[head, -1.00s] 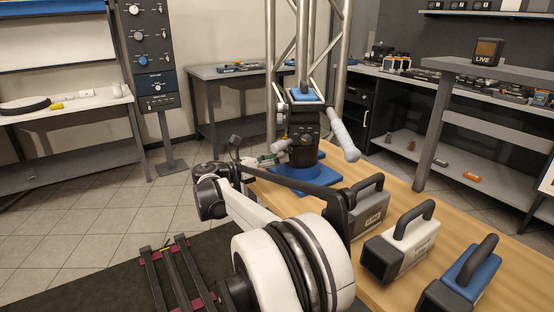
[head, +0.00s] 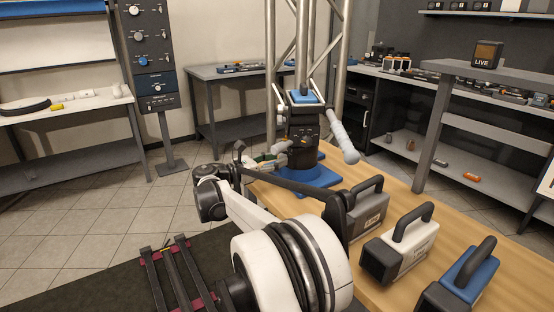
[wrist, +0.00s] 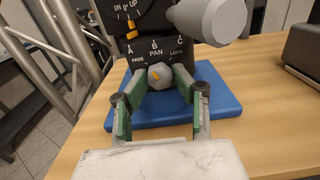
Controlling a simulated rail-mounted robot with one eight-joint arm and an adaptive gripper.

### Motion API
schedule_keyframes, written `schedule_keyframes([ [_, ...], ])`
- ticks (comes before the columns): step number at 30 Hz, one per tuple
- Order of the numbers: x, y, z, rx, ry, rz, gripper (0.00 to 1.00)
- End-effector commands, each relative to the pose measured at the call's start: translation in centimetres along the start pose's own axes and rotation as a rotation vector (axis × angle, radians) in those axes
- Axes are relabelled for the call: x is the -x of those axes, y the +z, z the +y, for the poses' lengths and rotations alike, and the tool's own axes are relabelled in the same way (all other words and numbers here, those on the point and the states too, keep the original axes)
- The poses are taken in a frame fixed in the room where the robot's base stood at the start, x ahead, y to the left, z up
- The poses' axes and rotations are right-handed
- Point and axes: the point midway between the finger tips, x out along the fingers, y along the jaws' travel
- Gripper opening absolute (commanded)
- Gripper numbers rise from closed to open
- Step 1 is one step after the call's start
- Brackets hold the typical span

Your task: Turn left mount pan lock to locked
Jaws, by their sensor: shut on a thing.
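The left mount (head: 302,130) is a black pan head on a blue base plate (head: 322,178), beside a truss on the wooden bench. The printed label reads FREE at left, PAN in the middle and LOCK at right. The pointer tilts a little left of straight up, between FREE and LOCK. My gripper (wrist: 160,82) is shut on the knob, with one green-padded finger on each side. In the head view my gripper (head: 279,151) is small and partly hidden by the mount.
Above the knob is another dial with an orange pointer (wrist: 132,34). A thick grey handle (wrist: 208,18) juts out at upper right, near my fingers. Several handled cases, one grey (head: 360,212), stand on the bench at right.

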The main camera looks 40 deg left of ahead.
Motion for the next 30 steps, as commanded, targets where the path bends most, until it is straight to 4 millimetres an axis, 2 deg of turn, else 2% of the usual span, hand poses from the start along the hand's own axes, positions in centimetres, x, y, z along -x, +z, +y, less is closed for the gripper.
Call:
schedule_keyframes([
  [30,0.05,0.04,0.07,-0.949,0.0,0.001,0.0],
])
